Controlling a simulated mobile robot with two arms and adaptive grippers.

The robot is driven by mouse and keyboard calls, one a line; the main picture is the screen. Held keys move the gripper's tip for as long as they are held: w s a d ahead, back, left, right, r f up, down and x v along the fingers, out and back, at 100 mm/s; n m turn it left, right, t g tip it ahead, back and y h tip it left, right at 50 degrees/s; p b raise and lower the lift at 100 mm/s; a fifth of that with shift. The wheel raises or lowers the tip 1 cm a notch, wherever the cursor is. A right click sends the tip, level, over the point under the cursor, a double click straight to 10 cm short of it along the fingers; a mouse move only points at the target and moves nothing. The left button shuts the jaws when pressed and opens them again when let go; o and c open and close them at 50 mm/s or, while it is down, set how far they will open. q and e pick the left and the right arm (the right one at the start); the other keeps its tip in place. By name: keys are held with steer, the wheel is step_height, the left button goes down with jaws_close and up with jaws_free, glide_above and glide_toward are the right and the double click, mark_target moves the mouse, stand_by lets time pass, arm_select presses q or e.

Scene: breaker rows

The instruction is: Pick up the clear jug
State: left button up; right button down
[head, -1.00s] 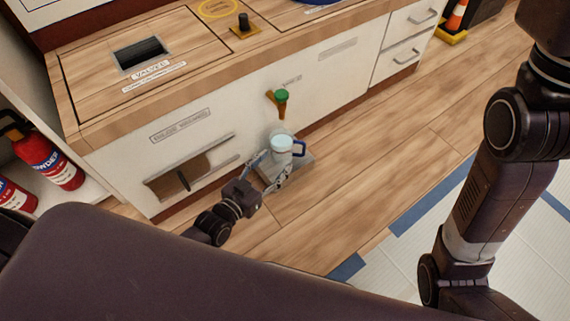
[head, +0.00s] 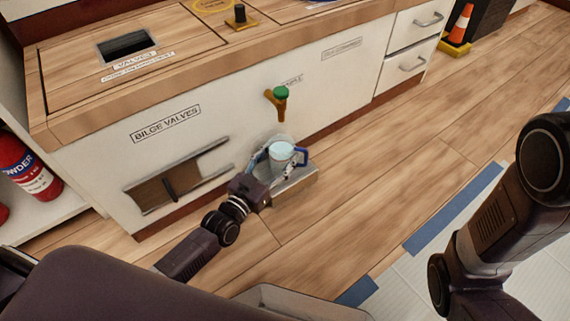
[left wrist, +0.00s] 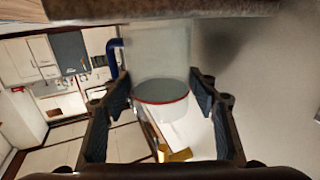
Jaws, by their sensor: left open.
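The clear jug (head: 281,153) stands on a small grey ledge under the green-topped tap (head: 280,95), with its blue handle at the right. My left gripper (head: 274,168) is open, with its fingers reaching to either side of the jug. In the left wrist view the jug (left wrist: 162,100), with a red-rimmed round end, lies between the two open fingers of the gripper (left wrist: 160,112). Its blue handle (left wrist: 112,57) shows beyond the left finger. I cannot tell whether the fingers touch it. My right gripper is not in view; only my right arm shows.
The ledge (head: 294,185) juts from the white cabinet front (head: 232,110). A sliding panel labelled bilge valves (head: 178,178) is left of the jug. A red fire extinguisher (head: 30,170) stands at the far left. The wooden floor (head: 370,165) to the right is clear.

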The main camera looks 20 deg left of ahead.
arm_select(q)
steer(key=shift+x, duration=0.8)
steer(key=c, duration=1)
steer(key=shift+r, duration=0.1)
steer(key=shift+c, duration=0.7)
